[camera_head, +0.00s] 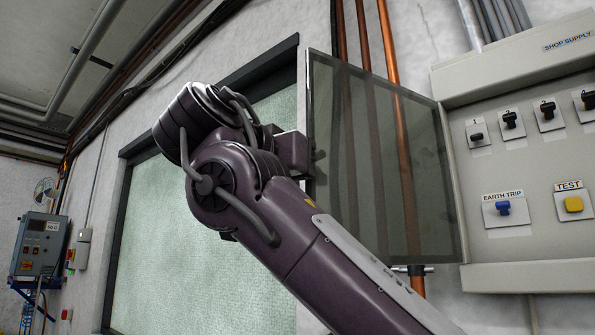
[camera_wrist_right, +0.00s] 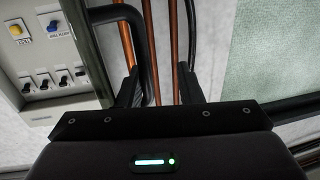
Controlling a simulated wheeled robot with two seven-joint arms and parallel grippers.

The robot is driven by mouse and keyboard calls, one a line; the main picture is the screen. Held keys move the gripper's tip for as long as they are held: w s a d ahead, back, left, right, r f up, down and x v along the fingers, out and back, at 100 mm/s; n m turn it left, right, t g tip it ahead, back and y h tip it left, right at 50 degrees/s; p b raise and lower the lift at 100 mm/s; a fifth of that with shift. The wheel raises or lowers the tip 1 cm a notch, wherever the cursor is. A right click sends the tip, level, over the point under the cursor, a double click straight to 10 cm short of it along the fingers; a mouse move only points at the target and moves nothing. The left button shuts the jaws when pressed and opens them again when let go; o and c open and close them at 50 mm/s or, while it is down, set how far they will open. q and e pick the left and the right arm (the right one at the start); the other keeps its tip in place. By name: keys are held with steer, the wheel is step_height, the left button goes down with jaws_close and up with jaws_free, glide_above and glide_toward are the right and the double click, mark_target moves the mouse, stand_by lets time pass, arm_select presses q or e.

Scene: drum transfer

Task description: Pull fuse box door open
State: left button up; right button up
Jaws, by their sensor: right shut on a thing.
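The fuse box (camera_head: 530,225) is a pale cabinet at the right of the head view, with its switch panel exposed. Its tinted see-through door (camera_head: 375,165) stands wide open, swung out to the left of the cabinet. My right gripper (camera_head: 312,158) is at the door's far left edge, partly hidden by my arm. In the right wrist view my right gripper (camera_wrist_right: 160,88) is shut on the black curved door handle (camera_wrist_right: 147,45), which runs down to the left finger. The fuse box (camera_wrist_right: 45,75) also shows at the left there. My left gripper is in neither view.
Copper pipes (camera_head: 392,60) run up the wall behind the door. A dark-framed frosted window (camera_head: 190,260) lies behind my right arm. A grey control box (camera_head: 40,245) hangs on the far left wall.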

steer(key=shift+r, duration=0.4)
